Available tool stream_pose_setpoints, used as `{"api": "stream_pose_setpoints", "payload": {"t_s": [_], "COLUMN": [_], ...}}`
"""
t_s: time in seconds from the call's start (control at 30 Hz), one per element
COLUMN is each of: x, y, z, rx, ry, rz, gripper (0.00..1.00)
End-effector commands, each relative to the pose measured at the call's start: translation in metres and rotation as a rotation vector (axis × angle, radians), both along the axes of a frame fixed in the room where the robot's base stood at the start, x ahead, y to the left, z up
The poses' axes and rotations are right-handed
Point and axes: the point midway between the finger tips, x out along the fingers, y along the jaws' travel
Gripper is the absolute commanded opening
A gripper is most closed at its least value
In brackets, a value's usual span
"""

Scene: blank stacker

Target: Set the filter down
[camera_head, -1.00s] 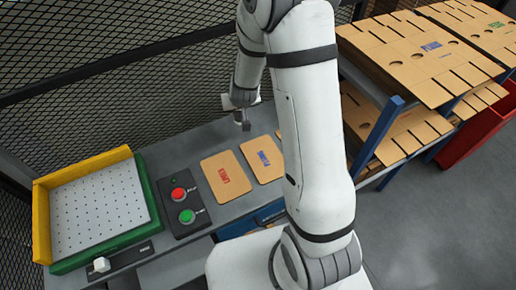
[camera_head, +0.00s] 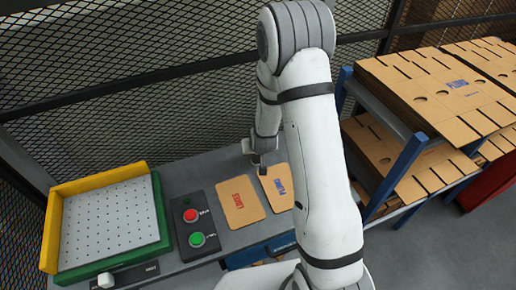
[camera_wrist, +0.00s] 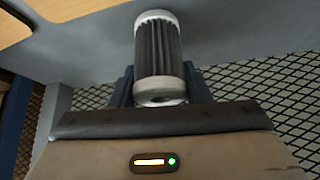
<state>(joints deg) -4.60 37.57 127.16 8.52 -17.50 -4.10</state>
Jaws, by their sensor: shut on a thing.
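The filter (camera_wrist: 158,50) is a small cylinder with dark pleated sides and pale end caps. In the wrist view it sits between the blue-grey fingers of my gripper (camera_wrist: 158,88), which is shut on it. In the head view my gripper (camera_head: 259,162) hangs over the back of the grey bench, near the top edges of the tan cards. The filter cannot be made out clearly there. Whether it touches the bench cannot be told.
A perforated tray (camera_head: 65,250) with yellow and green walls stands at the left. A control box (camera_head: 196,226) has red and green buttons. Tan cards marked LINKS (camera_head: 240,203) and a second word (camera_head: 277,186) lie beside it. A rack of cardboard blanks (camera_head: 437,83) is at right. Mesh fencing stands behind.

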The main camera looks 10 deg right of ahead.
Motion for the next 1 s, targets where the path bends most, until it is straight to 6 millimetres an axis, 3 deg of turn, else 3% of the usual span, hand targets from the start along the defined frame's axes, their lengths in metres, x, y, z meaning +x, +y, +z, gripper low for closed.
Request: {"api": "stream_pose_setpoints", "payload": {"t_s": [0.2, 0.23, 0.47, 0.77, 1.0], "x": [0.0, 0.0, 0.0, 0.0, -0.01], "y": [0.0, 0.0, 0.001, 0.001, 0.001], "z": [-0.004, -0.003, -0.002, 0.0, 0.019], "rx": [-0.001, -0.001, -0.001, 0.0, 0.001], "ry": [-0.001, 0.0, 0.0, 0.0, -0.004], "rz": [0.001, 0.001, 0.001, 0.001, 0.001], "gripper": [0.17, 0.45, 0.64, 0.65, 0.65]}}
